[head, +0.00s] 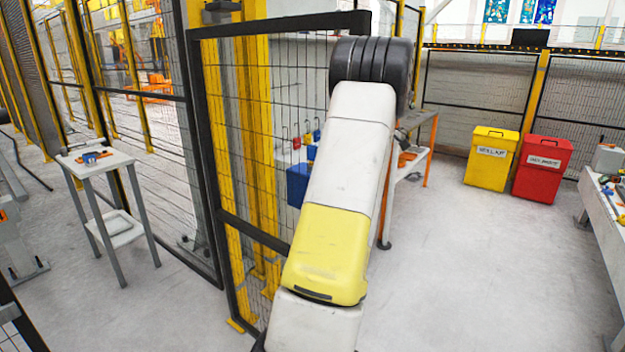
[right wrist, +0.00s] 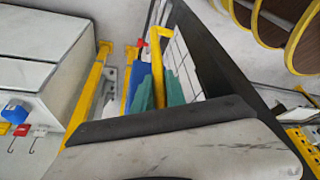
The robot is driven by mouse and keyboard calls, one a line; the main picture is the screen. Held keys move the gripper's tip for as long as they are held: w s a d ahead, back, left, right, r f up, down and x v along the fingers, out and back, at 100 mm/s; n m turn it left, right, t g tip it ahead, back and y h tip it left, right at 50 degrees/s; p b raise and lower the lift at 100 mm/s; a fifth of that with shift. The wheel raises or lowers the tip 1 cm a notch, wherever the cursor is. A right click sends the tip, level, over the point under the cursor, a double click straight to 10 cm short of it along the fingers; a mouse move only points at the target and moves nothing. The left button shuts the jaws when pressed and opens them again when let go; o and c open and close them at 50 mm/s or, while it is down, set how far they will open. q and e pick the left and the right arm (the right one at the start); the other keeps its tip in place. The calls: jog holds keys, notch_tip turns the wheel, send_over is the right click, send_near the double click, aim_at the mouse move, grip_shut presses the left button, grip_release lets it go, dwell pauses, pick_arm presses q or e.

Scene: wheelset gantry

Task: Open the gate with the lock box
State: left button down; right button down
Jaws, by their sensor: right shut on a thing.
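The gate (head: 285,24) is a black-framed mesh panel in the middle of the head view and stands at an angle to the fence line. A blue box (head: 298,186) shows at its mesh, left of my right arm; I cannot tell whether it hangs on the gate or stands behind it. My right arm covers the gate's far edge and hides its own gripper in the head view. In the right wrist view, my right gripper's teal fingertips (right wrist: 158,92) are shut on a yellow handle (right wrist: 160,56) beside a black frame bar (right wrist: 215,62). My left gripper is not in view.
A small white table (head: 95,160) with tools stands left of the gate. Yellow and black fencing runs behind it. A yellow bin (head: 491,160) and a red bin (head: 541,170) stand at the back right. A workbench (head: 605,205) is at the right edge. The floor between is clear.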

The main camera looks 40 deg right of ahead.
jog(key=c, duration=1.4)
grip_release()
jog(key=shift+w+a, duration=0.15)
jog(key=shift+w, duration=0.1)
jog(key=shift+o, duration=0.2)
jog(key=shift+s, duration=0.15)
jog(key=v, duration=0.7)
jog(key=shift+r, duration=0.4)
